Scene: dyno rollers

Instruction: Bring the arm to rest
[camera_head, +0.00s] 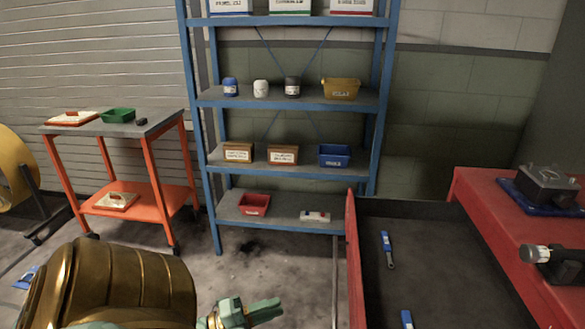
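My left gripper (266,310) shows at the bottom of the head view, left of centre, with its teal fingers pointing right. It is over the floor in front of the blue shelf rack, and nothing shows in it. Its fingers lie close together in this view, and I cannot tell whether they are open or shut. My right gripper is not in view.
A blue shelf rack (292,174) with bins and jars stands ahead. An orange cart (130,195) stands left. A red-walled workbench (353,250) holding wrenches (387,250) is at right, beside a red table (500,225). Bare floor (275,265) lies before the rack.

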